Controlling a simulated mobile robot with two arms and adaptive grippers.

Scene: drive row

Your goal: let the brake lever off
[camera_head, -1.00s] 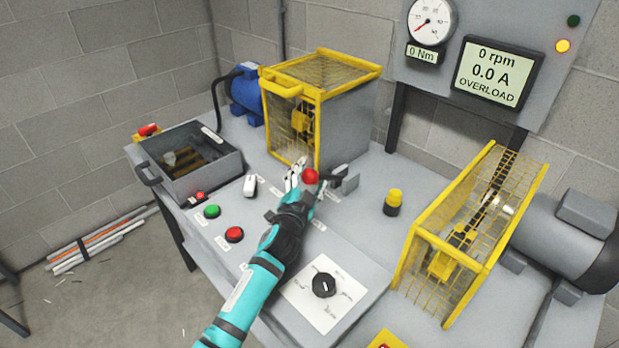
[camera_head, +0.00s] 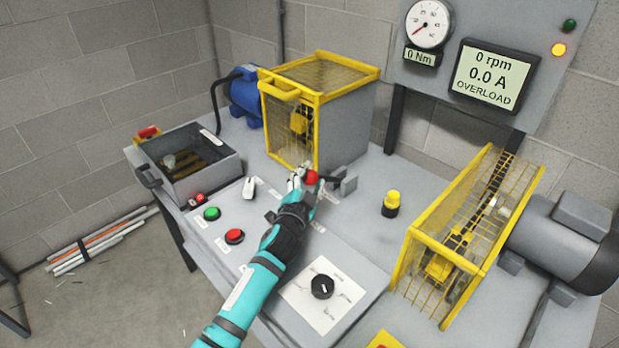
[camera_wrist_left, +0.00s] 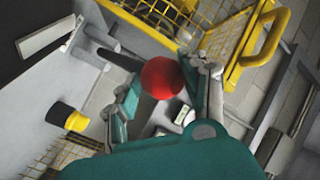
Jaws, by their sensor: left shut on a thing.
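The brake lever shows as a red ball knob (camera_head: 312,177) on the bench, in front of the yellow mesh guard box. In the left wrist view the red knob (camera_wrist_left: 162,78) sits between my fingers, on a dark stem. My left gripper (camera_head: 304,182) is shut on the lever just at the knob; its fingers lie on both sides of it. The fingers hide much of the lever's lower part in the head view. My right gripper is not in view.
A yellow guard box (camera_head: 318,75) stands behind the lever. Green (camera_head: 212,213) and red (camera_head: 234,236) buttons, a black dial (camera_head: 322,286) and a yellow-capped post (camera_head: 391,203) are around my arm. The display (camera_head: 490,77) reads 0 rpm, 0.0 A, OVERLOAD.

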